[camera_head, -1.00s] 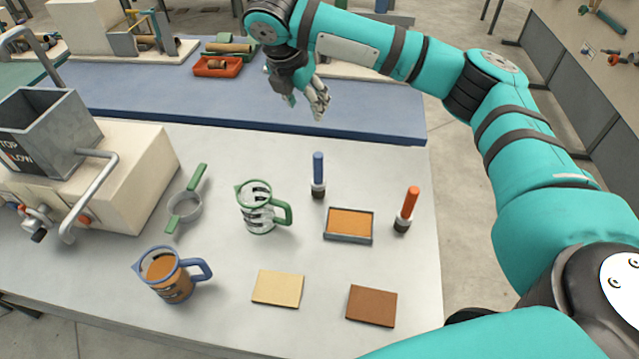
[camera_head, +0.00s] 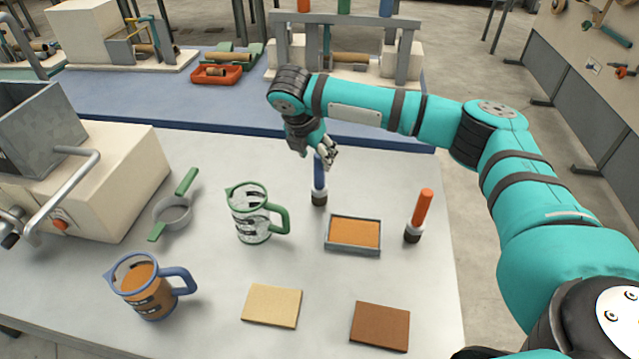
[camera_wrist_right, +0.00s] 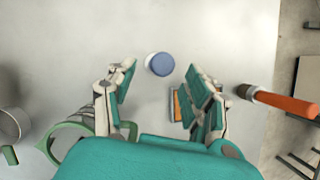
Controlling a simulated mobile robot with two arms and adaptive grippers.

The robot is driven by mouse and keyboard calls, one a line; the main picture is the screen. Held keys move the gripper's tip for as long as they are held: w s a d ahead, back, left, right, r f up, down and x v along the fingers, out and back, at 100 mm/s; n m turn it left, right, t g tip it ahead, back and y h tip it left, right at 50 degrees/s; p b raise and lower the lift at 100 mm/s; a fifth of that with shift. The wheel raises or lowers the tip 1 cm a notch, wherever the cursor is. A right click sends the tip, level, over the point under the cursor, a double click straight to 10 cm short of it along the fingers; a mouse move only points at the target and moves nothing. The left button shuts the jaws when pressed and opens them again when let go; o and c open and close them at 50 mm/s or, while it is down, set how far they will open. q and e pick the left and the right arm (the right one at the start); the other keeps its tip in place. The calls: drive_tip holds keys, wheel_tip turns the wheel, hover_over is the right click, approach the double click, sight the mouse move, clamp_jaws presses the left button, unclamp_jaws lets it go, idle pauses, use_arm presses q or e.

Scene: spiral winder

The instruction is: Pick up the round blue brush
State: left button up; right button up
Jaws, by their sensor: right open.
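The round blue brush (camera_head: 319,180) stands upright on the grey table, blue handle up and dark bristle end down. My right gripper (camera_head: 326,157) is at the top of its handle in the head view and hides part of it. In the right wrist view the handle's round blue top (camera_wrist_right: 160,64) lies just ahead of the gap between the spread fingers of my right gripper (camera_wrist_right: 156,84). The fingers are open and hold nothing. My left gripper is not in view.
An orange brush (camera_head: 422,212) stands to the right. A tray with orange filling (camera_head: 353,250), a green-handled jug (camera_head: 250,215) and a strainer (camera_head: 173,212) are nearby. A blue-handled jug (camera_head: 148,287), a cream square (camera_head: 272,306) and a brown square (camera_head: 380,326) lie in front.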

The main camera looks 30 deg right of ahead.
sight(322, 172)
drive_tip(key=p+x, duration=0.1)
drive_tip(key=x, duration=0.8)
drive_tip(key=shift+f, duration=0.1)
clamp_jaws()
